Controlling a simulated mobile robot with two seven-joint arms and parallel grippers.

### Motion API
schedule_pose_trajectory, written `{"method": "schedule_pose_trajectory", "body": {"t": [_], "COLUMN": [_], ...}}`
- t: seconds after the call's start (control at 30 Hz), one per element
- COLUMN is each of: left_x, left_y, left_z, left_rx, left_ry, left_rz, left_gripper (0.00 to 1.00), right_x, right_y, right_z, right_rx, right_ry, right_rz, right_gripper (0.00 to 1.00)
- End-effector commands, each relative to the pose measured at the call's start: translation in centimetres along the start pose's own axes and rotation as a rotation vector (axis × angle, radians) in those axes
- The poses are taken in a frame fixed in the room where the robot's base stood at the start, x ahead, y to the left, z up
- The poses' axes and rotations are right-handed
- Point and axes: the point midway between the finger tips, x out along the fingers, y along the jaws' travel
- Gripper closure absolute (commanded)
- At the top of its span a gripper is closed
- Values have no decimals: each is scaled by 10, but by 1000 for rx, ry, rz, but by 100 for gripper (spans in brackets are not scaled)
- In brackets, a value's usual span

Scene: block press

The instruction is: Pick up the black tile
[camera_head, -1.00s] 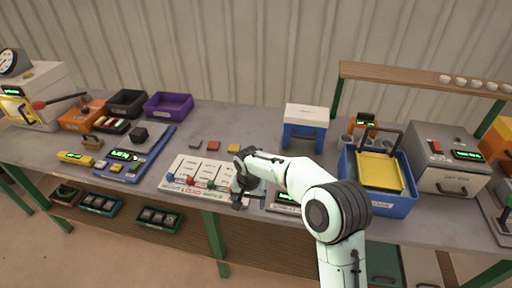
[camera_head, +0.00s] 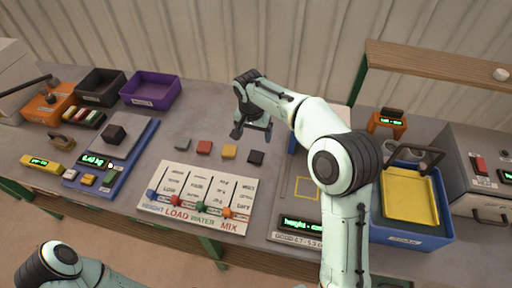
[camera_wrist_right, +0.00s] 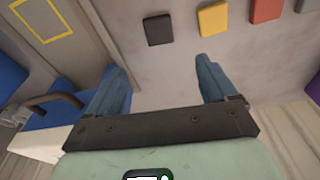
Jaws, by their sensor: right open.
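The black tile (camera_head: 256,157) lies flat on the grey table at the right end of a row of small square tiles. It also shows in the right wrist view (camera_wrist_right: 159,29), beyond the fingertips and roughly in line with the gap between them. My right gripper (camera_head: 252,131) is open and empty, above the table and apart from the tile. Both its fingers show in the right wrist view (camera_wrist_right: 161,68). Part of my left arm shows at the bottom left, but its gripper is out of view.
Yellow (camera_head: 229,151), red (camera_head: 204,147) and grey (camera_head: 182,144) tiles lie left of the black one. A white board with sliders (camera_head: 200,190) lies in front. A black cube (camera_head: 115,135) sits on a blue device at left. A blue bin (camera_head: 410,240) stands at right.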

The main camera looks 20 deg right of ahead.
Motion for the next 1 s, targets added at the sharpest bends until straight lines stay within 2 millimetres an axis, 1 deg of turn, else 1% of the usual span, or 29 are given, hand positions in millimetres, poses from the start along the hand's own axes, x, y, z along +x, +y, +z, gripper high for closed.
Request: {"method": "schedule_pose_trajectory", "body": {"t": [0.2, 0.3, 0.4, 0.57, 0.67, 0.83, 0.9, 1.0], "left_x": [5, 6, 6, 6, 5, 3, 2, 2], "left_y": [-4, -4, -4, -4, -3, -2, -1, -1], "left_z": [4, 5, 5, 4, 4, 2, 2, 2], "left_rx": [-3, -3, -3, -3, -2, -1, -1, -1], "left_ry": [-6, -7, -7, -6, -5, -3, -3, -2], "left_rz": [-2, -3, -2, -2, -2, -1, -1, -1], "left_gripper": [100, 100, 100, 100, 100, 100, 100, 100], "right_x": [42, 60, 72, 81, 93, 119, 126, 131], "right_y": [1, 1, 1, 0, 0, 0, 0, 0], "right_z": [2, 2, 1, 1, 3, 5, 5, 5], "right_rx": [0, -1, 0, 0, -1, 0, 1, 0], "right_ry": [-5, -4, -3, -1, -4, -3, -3, -2], "right_rz": [6, 5, 4, 2, 4, 4, 3, 2], "right_gripper": [15, 15, 15, 15, 15, 15, 15, 15]}}
